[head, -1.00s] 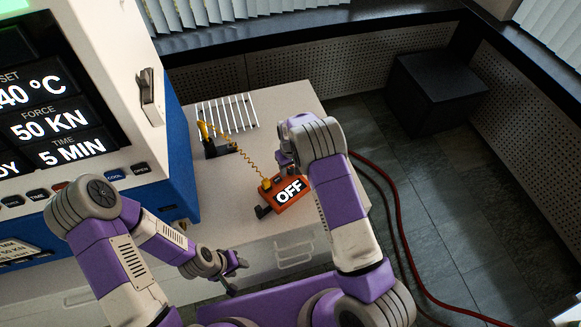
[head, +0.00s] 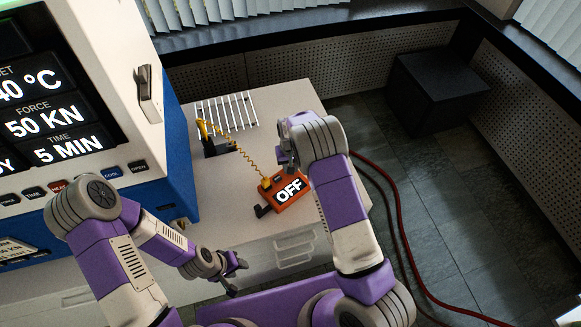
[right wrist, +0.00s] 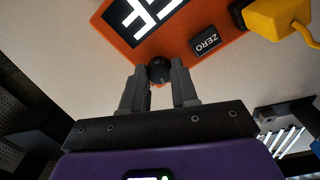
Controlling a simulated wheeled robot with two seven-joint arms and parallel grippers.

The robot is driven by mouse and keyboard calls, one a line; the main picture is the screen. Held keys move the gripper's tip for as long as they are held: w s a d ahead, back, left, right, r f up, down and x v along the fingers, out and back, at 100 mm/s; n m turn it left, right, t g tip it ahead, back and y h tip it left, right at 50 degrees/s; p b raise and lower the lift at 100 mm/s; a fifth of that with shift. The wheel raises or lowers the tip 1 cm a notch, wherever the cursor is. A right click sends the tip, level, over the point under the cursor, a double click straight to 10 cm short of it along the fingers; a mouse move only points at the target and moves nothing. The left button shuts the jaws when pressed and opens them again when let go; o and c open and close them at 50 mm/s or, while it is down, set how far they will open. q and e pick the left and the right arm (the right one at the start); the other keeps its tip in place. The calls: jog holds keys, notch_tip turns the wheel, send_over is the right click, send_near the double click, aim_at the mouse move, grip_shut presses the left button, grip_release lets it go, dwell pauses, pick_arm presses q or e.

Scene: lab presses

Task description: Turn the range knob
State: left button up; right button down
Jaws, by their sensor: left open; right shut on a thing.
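The orange meter (head: 273,191) lies on the white bench top and its display reads OFF. In the right wrist view the orange meter (right wrist: 208,14) shows a dark ZERO button (right wrist: 206,43) and a round black knob (right wrist: 159,69). My right gripper (right wrist: 160,82) is shut on this knob at the meter's edge. In the head view my right arm hides the knob and most of this gripper. My left gripper (head: 236,276) is open and empty, low in front of the bench, apart from the meter.
A coiled yellow cord (head: 240,153) joins the meter to a yellow-and-black device (head: 213,138) beside a white slatted rack (head: 228,112). The blue-and-white press (head: 151,150) stands at the left. A red hose (head: 398,225) lies on the floor at right.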

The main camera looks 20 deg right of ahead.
jog(key=m+b, duration=0.1)
jog(key=m, duration=0.4)
jog(key=shift+m, duration=0.4)
dwell(0.3)
jog(key=c, duration=0.9)
grip_release()
jog(key=shift+o, duration=0.2)
notch_tip(320, 180, up, 8)
jog(key=shift+f, duration=0.15)
jog(key=shift+s+f, duration=0.1)
